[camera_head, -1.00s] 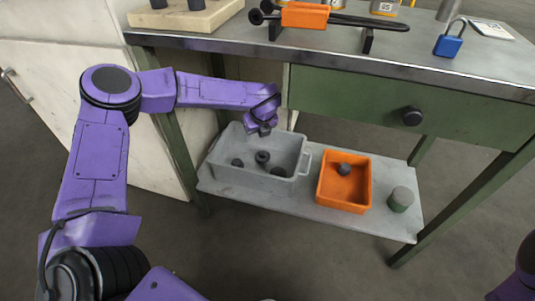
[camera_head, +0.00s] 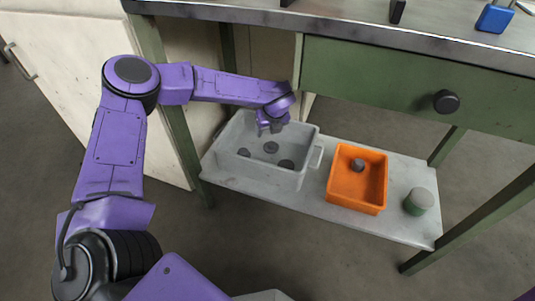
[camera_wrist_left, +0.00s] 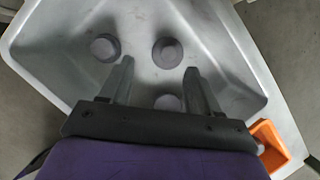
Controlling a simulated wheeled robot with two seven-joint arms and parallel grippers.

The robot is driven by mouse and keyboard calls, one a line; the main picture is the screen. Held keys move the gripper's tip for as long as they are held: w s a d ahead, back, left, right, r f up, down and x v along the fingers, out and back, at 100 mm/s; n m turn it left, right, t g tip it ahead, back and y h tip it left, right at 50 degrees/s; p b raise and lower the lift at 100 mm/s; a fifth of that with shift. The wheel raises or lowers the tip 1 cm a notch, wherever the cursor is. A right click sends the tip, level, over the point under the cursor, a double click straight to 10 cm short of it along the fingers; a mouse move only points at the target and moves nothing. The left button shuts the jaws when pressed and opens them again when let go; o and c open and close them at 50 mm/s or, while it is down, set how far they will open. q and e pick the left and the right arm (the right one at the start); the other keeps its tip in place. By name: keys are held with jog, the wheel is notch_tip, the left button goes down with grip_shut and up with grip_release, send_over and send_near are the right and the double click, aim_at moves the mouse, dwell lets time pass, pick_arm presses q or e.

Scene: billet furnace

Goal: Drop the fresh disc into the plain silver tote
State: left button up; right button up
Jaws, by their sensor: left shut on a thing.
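The plain silver tote (camera_head: 298,180) stands on the lower shelf; its inside also fills most of the left wrist view (camera_wrist_left: 225,75). My left gripper (camera_head: 271,129) points down over the tote; it also shows in the left wrist view (camera_wrist_left: 159,68). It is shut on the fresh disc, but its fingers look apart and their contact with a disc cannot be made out. Three dark discs show in the tote area: a left one (camera_head: 243,153), a middle one (camera_head: 270,147) below the fingertips, and a right one (camera_head: 286,165). My right gripper is not in view.
An orange bin (camera_head: 347,196) with a dark disc (camera_head: 358,165) stands right of the tote. A green and grey cylinder (camera_head: 419,200) stands near the shelf's right end. The bench's green drawer (camera_head: 385,85) overhangs the shelf. A green leg stands left of the tote.

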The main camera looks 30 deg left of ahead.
pick_arm(q)
jog(key=o, duration=1.4)
jog(key=shift+o, duration=0.2)
jog(key=p+v, duration=0.3)
jog(key=v, duration=0.4)
jog(key=shift+r, duration=0.25)
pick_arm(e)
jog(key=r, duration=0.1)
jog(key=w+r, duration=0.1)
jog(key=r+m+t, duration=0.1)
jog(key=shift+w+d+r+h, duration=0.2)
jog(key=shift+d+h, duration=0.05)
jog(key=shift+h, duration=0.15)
pick_arm(q)
jog(key=shift+s+d, duration=0.1)
jog(key=shift+s, duration=0.05)
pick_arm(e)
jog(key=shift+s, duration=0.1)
